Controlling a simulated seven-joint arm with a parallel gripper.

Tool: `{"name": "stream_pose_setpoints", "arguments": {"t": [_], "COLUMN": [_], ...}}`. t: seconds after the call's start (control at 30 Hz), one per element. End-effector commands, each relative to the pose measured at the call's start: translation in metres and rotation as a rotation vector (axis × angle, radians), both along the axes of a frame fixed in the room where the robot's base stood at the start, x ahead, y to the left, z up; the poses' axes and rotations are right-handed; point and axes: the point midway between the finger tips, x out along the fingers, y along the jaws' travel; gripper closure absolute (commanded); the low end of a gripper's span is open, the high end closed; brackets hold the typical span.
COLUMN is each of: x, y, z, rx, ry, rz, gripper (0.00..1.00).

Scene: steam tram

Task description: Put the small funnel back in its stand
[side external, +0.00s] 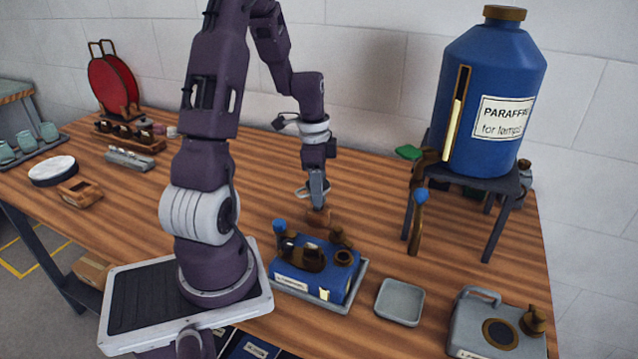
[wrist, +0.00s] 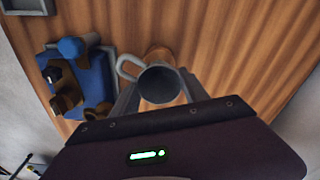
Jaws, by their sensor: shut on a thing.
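The small grey funnel (wrist: 158,80) is in my gripper (wrist: 157,95), its open mouth facing the wrist camera and its loop handle pointing left. In the side external view my gripper (side external: 317,186) points down behind the blue lamp box, with the grey funnel (side external: 316,198) at its fingertips. A small brown piece (side external: 318,217), which may be the stand, is right under the funnel. It also shows behind the funnel in the wrist view (wrist: 157,51). The funnel hides much of it, and I cannot tell whether the two touch.
A blue box with brown fittings and a blue knob (side external: 315,270) stands in a grey tray close in front. A square grey dish (side external: 400,302) and a grey can (side external: 497,328) are to its right. A large paraffin tank (side external: 492,100) stands at right. The wood behind my gripper is clear.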

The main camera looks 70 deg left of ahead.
Motion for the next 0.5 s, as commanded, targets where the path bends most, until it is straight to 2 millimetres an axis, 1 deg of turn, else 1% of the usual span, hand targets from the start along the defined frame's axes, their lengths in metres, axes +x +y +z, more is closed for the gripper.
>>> {"name": "stream_pose_setpoints", "arguments": {"t": [0.2,0.5], "x": [0.0,-0.0001], "y": [-0.0001,0.0], "z": [-0.0057,-0.0057], "rx": [0.0,0.0], "ry": [0.0,0.0], "rz": [0.0,0.0], "gripper": [0.93,0.93]}}
